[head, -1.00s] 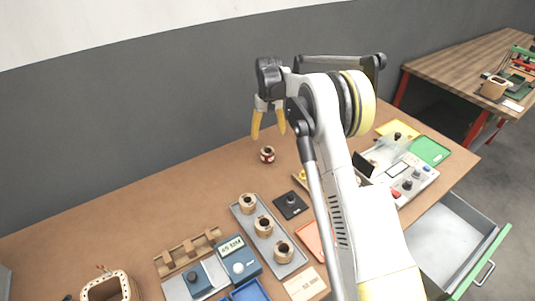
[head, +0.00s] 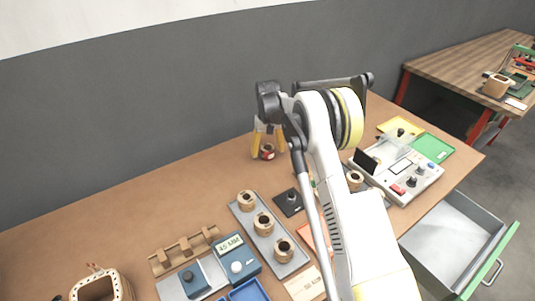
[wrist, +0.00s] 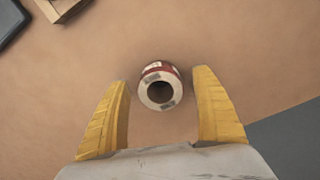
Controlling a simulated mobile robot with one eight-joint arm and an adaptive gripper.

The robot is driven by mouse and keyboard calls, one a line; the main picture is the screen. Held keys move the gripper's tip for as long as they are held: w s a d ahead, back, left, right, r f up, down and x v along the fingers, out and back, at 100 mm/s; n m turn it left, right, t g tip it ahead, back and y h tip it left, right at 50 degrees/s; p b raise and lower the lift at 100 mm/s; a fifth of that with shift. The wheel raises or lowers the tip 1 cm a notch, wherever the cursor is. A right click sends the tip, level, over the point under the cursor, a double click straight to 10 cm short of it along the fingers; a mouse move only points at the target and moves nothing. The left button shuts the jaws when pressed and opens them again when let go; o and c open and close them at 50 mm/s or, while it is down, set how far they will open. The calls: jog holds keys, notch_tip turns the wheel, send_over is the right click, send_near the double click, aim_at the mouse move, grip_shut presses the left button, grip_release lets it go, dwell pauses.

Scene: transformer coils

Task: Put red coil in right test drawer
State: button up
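The red coil (wrist: 160,85), a small ring with a red band and pale tape patches, stands upright on the brown table. In the head view the red coil (head: 267,152) is near the back of the table. My gripper (wrist: 163,110) is open, with one yellow finger on each side and the coil just ahead between the tips, not gripped. In the head view my gripper (head: 268,148) is low over the coil. The right drawer (head: 455,240), grey with a green front, is pulled open at the table's right end and looks empty. Its label is not visible.
A grey tray (head: 284,268) holds several copper coils. A blue meter (head: 238,262) and a wooden rack (head: 185,252) stand left of it. A white test device (head: 405,172) and a green mat (head: 433,148) are at the right. The table around the red coil is clear.

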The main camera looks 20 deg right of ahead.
jog(key=c, duration=1.4)
jog(key=shift+r, duration=0.1)
